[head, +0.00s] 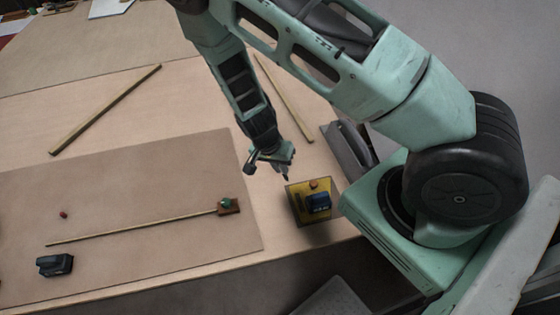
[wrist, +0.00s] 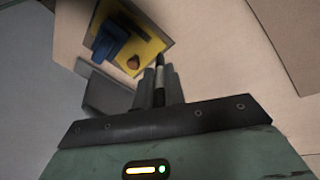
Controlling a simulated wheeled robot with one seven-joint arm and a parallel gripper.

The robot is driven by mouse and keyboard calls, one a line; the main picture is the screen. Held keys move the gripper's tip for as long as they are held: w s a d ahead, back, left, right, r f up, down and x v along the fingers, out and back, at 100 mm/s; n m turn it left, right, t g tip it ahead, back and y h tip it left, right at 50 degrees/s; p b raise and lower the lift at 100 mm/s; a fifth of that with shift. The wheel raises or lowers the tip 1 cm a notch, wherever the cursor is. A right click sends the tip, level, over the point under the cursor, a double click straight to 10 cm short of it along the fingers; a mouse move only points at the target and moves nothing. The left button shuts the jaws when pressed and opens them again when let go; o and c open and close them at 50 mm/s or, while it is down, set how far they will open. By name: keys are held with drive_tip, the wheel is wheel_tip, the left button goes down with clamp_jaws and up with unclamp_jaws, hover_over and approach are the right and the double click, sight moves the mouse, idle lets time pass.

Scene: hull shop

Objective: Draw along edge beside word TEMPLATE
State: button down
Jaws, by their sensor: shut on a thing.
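My gripper (head: 284,170) is above the table's right part, just up and left of a yellow plate (head: 295,213). It is shut on a slim dark pen-like tool (wrist: 159,84), which points down, its tip apparently clear of the surface. The yellow plate, also in the wrist view (wrist: 150,46), carries a blue block (head: 318,202) and a small orange-brown piece (head: 313,184). A large brown sheet (head: 150,195) lies on the table at left, with a thin wooden strip (head: 130,231) across it. I cannot read the word TEMPLATE anywhere.
A small brown block with a green knob (head: 226,203) sits at the strip's right end. A black block (head: 55,265) and a red bit (head: 63,214) lie on the sheet. Two wooden battens lie behind (head: 105,110) (head: 283,97). A grey object (head: 347,146) stands by the right edge.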

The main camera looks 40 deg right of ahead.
drive_tip(key=shift+f+b, duration=2.15)
drive_tip(key=shift+f, duration=0.4)
drive_tip(key=shift+f, duration=0.3)
drive_tip(key=shift+s+a, duration=0.1)
idle(0.3)
drive_tip(key=shift+s+a, duration=0.2)
drive_tip(key=shift+s, duration=0.35)
drive_tip(key=shift+s+a, duration=0.1)
drive_tip(key=shift+s+a, duration=0.25)
drive_tip(key=shift+s, duration=0.3)
drive_tip(key=shift+s, duration=0.2)
drive_tip(key=shift+s+a, duration=0.25)
drive_tip(key=shift+s, duration=0.25)
